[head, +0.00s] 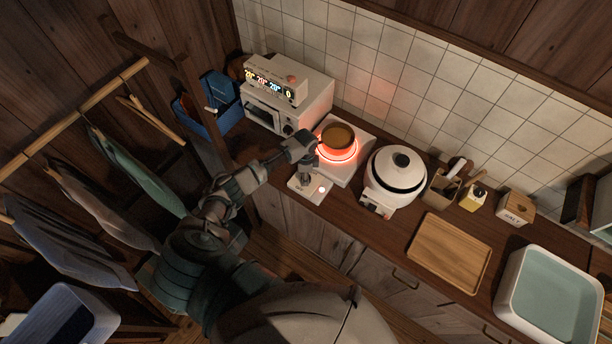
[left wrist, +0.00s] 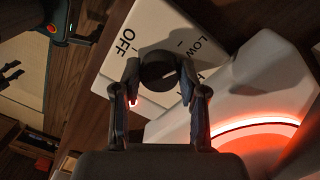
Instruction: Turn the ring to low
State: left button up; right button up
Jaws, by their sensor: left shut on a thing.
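The ring (head: 350,157) glows bright red on a white cooker plate, under a brown-topped pan (head: 338,136). Its glow also shows in the left wrist view (left wrist: 250,127). A white control panel (head: 296,187) sits in front, with a lit red lamp. In the left wrist view its dark round knob (left wrist: 158,69) stands between OFF and LOW marks; a further label is partly hidden by a finger. My left gripper (left wrist: 160,80) is shut on the knob, one finger on each side. The knob's pointer cannot be made out. My right gripper is not in view.
A white oven (head: 285,100) with a lit display stands left of the ring, and a white rice cooker (head: 385,195) to its right. Further right are a utensil holder (head: 441,190), a wooden board (head: 448,252) and a sink basin (head: 548,296). Clothes hang at the left.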

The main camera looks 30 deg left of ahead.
pick_arm(q)
jog(key=shift+s+a+f, duration=0.1)
jog(key=shift+a, duration=0.05)
jog(key=o, duration=1.1)
jog(key=shift+o, duration=0.2)
jog(key=shift+a, duration=0.1)
jog(key=shift+r, duration=0.2)
notch_tip(320, 180, up, 12)
jog(key=shift+w+a+f, duration=0.2)
jog(key=shift+w+f, duration=0.05)
jog(key=shift+w, duration=0.2)
